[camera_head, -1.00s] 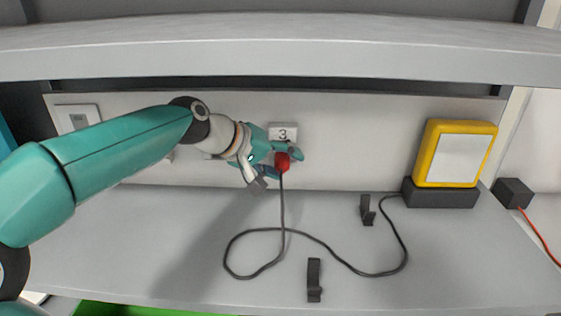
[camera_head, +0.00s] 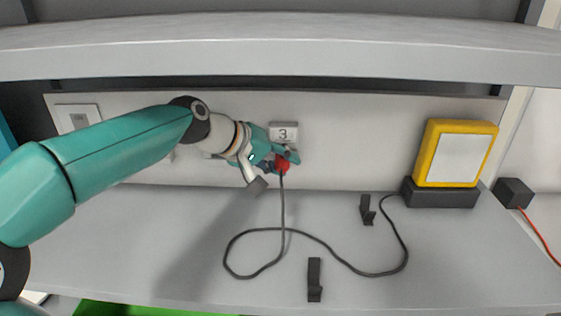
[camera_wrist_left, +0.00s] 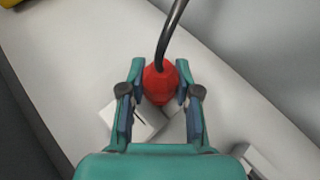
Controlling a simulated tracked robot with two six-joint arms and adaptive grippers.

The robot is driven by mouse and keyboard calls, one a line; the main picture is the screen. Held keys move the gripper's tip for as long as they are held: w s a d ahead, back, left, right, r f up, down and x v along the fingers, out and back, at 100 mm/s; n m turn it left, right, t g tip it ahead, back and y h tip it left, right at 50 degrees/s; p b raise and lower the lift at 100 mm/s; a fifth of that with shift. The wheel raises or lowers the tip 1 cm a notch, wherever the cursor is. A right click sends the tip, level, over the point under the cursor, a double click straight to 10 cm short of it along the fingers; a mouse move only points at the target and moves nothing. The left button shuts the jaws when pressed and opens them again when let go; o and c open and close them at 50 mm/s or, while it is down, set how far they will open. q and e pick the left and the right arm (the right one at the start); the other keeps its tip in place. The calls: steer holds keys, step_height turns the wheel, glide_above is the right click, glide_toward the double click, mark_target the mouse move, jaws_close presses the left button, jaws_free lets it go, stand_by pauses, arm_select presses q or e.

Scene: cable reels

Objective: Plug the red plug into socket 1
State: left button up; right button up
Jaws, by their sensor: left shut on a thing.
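The red plug (camera_head: 283,165) is at the back wall, just below a plate marked 3 (camera_head: 283,132). A grey cable hangs from it. My left gripper (camera_head: 279,162) is shut on the plug, with one finger on each side. The left wrist view shows the plug (camera_wrist_left: 160,84) between my left gripper's fingertips (camera_wrist_left: 161,92). Gripper and plug hide what lies behind, so I cannot tell whether the plug sits in a socket. No plate marked 1 is readable; my left arm covers part of the wall. My right gripper is not in view.
The grey cable (camera_head: 325,247) loops over the shelf to a dark base under a yellow-framed panel (camera_head: 456,153). Two black clips (camera_head: 314,280) (camera_head: 367,210) stand on the shelf. A wall switch (camera_head: 77,118) is at left. A shelf board (camera_head: 280,50) hangs above.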

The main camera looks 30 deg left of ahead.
arm_select(q)
jaws_close()
steer(key=shift+s+d, duration=0.15)
steer(key=shift+s, duration=0.05)
steer(key=shift+s+d, duration=0.1)
steer(key=shift+s, duration=0.15)
steer(key=shift+s+d+b, duration=0.2)
steer(key=shift+s+d, duration=0.05)
steer(key=shift+s, duration=0.35)
steer(key=shift+s+d+b, duration=0.2)
steer(key=shift+s+d, duration=0.1)
steer(key=shift+s, duration=0.3)
steer(key=shift+s+d+b, duration=0.2)
steer(key=shift+s+d, duration=0.05)
steer(key=shift+s, duration=0.35)
stand_by(1.6)
